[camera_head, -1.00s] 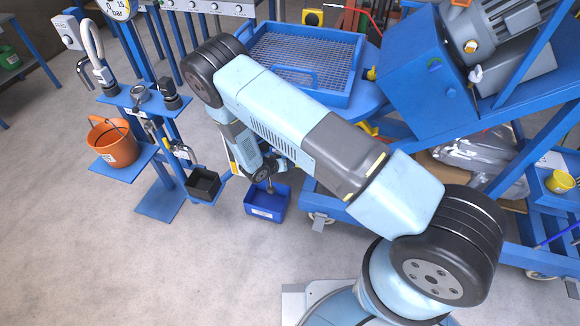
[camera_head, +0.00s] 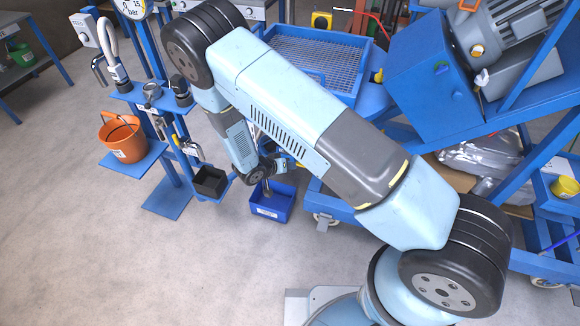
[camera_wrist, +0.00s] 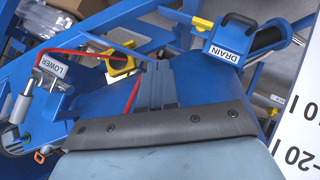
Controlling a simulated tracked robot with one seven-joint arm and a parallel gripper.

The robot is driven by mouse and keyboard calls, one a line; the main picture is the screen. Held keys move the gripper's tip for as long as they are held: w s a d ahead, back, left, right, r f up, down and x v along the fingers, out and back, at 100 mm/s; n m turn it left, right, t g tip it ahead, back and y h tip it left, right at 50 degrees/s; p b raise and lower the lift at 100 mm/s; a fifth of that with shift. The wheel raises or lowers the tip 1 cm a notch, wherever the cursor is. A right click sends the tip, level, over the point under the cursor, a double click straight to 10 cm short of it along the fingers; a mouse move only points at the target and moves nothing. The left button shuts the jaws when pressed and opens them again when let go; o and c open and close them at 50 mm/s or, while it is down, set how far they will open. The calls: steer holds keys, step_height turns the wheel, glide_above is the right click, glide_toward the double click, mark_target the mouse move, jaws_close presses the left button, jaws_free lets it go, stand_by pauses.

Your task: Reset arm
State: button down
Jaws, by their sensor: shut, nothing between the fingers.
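My arm (camera_head: 290,110) reaches from the lower right toward the upper left in the head view, then bends down at its dark elbow. My gripper (camera_head: 268,188) is small and partly hidden by the wrist, above a blue bin (camera_head: 272,207) on the floor side of the frame. It is shut and holds nothing. I cannot tell its exact distance from the bin.
A blue stand at left holds an orange bucket (camera_head: 124,140) and a black open box (camera_head: 209,182). A mesh-bottomed blue tray (camera_head: 318,60) and a blue motor frame (camera_head: 430,75) are behind and right. The wrist view shows a DRAIN label (camera_wrist: 224,54) and a LOWER label (camera_wrist: 50,65). Floor at lower left is clear.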

stand_by(0.3)
steer(key=a+r+n+g+y, duration=0.1)
steer(key=a+r+y, duration=0.1)
steer(key=a+r, duration=0.4)
steer(key=a+r+n+g+y, duration=0.1)
steer(key=a+r+y, duration=0.15)
steer(key=r, duration=0.65)
steer(key=w+d+r+m, duration=0.1)
steer(key=d+r, duration=0.5)
steer(key=r, duration=0.3)
steer(key=w+d+r, duration=0.1)
steer(key=d+r, duration=0.5)
steer(key=r, duration=0.3)
steer(key=s+d+r+m+g, duration=0.1)
steer(key=s+d+r, duration=0.3)
steer(key=d+r, duration=0.3)
steer(key=s+d+r+g, duration=0.1)
steer(key=s+d+r, duration=0.3)
steer(key=d+r, duration=0.4)
steer(key=s+d+r+t+y, duration=0.1)
steer(key=s+d+r, duration=0.2)
steer(key=s, duration=0.6)
steer(key=s+d+r+t+y, duration=0.1)
steer(key=s+d+r, duration=0.3)
steer(key=s, duration=0.5)
steer(key=shift+s+d+r+n+y, duration=0.2)
steer(key=shift+d+r+n+y, duration=0.15)
steer(key=shift+r+y, duration=0.3)
